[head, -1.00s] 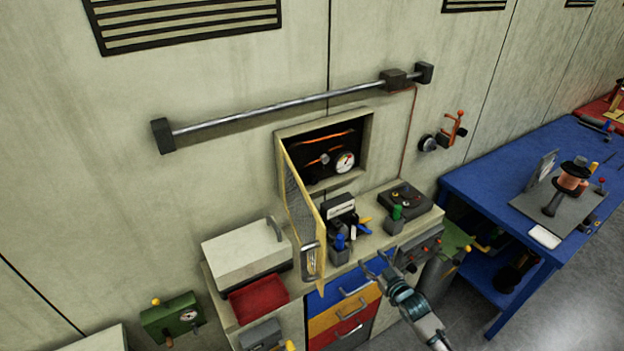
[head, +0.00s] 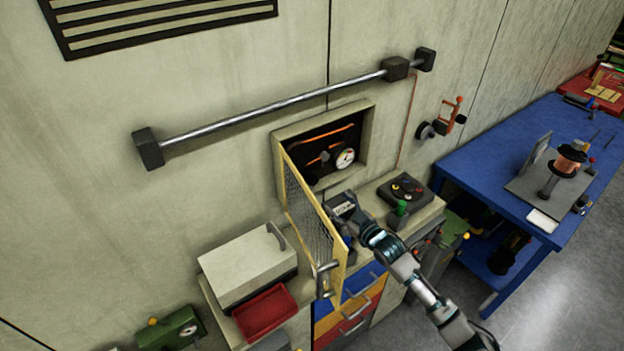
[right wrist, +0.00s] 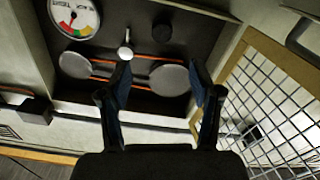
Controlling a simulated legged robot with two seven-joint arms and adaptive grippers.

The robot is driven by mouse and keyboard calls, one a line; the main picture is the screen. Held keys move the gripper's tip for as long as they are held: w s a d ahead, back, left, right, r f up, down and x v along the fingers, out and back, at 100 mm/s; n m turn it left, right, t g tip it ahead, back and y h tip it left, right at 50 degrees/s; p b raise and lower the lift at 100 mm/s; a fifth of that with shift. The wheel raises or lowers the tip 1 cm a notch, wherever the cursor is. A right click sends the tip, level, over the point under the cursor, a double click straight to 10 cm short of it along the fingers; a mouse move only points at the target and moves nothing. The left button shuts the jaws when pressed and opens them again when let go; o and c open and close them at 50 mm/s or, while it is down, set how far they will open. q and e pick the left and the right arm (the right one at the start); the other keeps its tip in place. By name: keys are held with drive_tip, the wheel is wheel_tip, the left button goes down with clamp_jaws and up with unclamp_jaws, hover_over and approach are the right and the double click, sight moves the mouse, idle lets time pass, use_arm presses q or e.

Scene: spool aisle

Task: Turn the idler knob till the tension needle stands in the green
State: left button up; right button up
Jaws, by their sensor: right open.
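The gauge (head: 345,159) sits in an open wall recess. In the right wrist view, the gauge (right wrist: 75,17) has a white face with coloured marks; I cannot tell exactly where its needle stands. Near it are a small silver peg-like knob (right wrist: 125,50) and a dark round knob (right wrist: 162,33); I cannot tell which is the idler knob. My right gripper (right wrist: 160,82) is open and empty, its fingers pointing into the recess. In the head view, my right gripper (head: 353,216) is below the recess, its fingertips hard to make out. My left gripper is out of view.
Two grey discs, one (right wrist: 75,65) and another (right wrist: 170,80), carry an orange strand. A mesh door (head: 313,215) stands open left of my right gripper. A cream box (head: 247,265), red tray (head: 265,308) and dark control pad (head: 405,190) are on the cabinet.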

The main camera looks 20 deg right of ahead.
sight(315, 181)
drive_tip(key=x, duration=0.7)
drive_tip(key=shift+w+d+f+p, duration=0.2)
drive_tip(key=shift+d+p, duration=0.1)
drive_tip(key=shift+d, duration=0.05)
drive_tip(key=w+a, duration=0.2)
drive_tip(key=w, duration=0.1)
drive_tip(key=w+a, duration=0.1)
drive_tip(key=shift+w+a+r, duration=0.1)
drive_tip(key=shift+w+a, duration=0.2)
drive_tip(key=shift+w, duration=0.1)
drive_tip(key=shift+w+a, duration=0.15)
drive_tip(key=shift+w, duration=0.2)
drive_tip(key=shift+d, duration=0.65)
drive_tip(key=shift+c, duration=0.2)
drive_tip(key=shift+d, duration=0.2)
drive_tip(key=c, duration=0.8)
drive_tip(key=shift+a, duration=0.2)
drive_tip(key=c, duration=0.3)
drive_tip(key=shift+a+r, duration=0.1)
drive_tip(key=shift+a, duration=0.2)
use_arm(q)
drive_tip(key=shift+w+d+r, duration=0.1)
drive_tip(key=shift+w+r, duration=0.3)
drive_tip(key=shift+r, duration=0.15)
use_arm(e)
drive_tip(key=shift+d, duration=0.1)
